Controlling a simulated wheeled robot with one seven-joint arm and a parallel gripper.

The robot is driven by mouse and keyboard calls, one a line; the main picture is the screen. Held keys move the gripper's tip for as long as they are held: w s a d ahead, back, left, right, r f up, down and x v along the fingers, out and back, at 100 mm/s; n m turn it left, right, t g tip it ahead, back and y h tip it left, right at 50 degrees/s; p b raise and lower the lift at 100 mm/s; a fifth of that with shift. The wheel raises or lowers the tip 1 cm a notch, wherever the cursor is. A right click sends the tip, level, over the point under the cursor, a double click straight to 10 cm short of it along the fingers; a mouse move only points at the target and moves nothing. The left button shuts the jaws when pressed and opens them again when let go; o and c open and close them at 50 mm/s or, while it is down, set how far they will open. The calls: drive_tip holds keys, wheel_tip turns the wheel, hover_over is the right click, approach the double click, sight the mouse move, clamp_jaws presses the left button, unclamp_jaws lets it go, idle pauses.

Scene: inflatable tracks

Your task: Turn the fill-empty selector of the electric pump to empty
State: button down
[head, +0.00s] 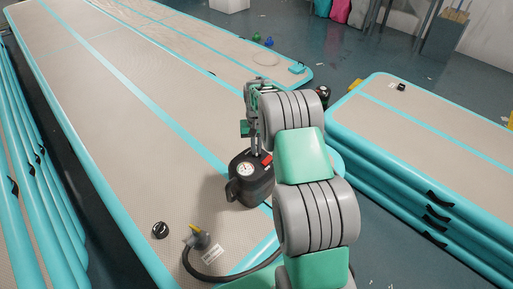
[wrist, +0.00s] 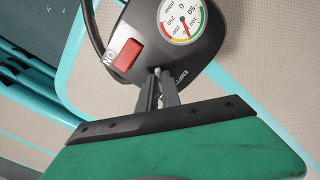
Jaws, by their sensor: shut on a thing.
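The electric pump (head: 252,188) is a dark, rounded unit on the beige inflatable track, with a gauge and a red switch on top. In the wrist view, its top panel (wrist: 214,48) shows the round gauge (wrist: 182,20) and the red switch (wrist: 128,55) marked "ON". My gripper (wrist: 160,74) points down at the panel, its two fingers close together below the gauge. It is shut on the fill-empty selector, mostly hidden between the fingertips. Lettering beside the right finger is partly readable. The selector's setting cannot be told.
A black hose (head: 232,277) curves over the track (head: 120,130) to a nozzle (head: 200,240). A round black cap (head: 160,230) lies to its left. Stacked tracks (head: 420,175) stand at the right, rolled or stacked ones at the left.

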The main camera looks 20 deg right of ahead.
idle(0.4)
drive_tip(key=n+b, duration=0.2)
drive_tip(key=n, duration=0.1)
drive_tip(key=shift+f+n, duration=0.1)
drive_tip(key=shift+n, duration=0.2)
drive_tip(key=n+b, duration=0.1)
drive_tip(key=n, duration=0.3)
drive_tip(key=shift+n+b, duration=0.3)
drive_tip(key=n+b, duration=0.1)
drive_tip(key=n, duration=0.3)
drive_tip(key=shift+n, duration=1.8)
drive_tip(key=c, duration=1.5)
unclamp_jaws()
drive_tip(key=shift+c, duration=0.2)
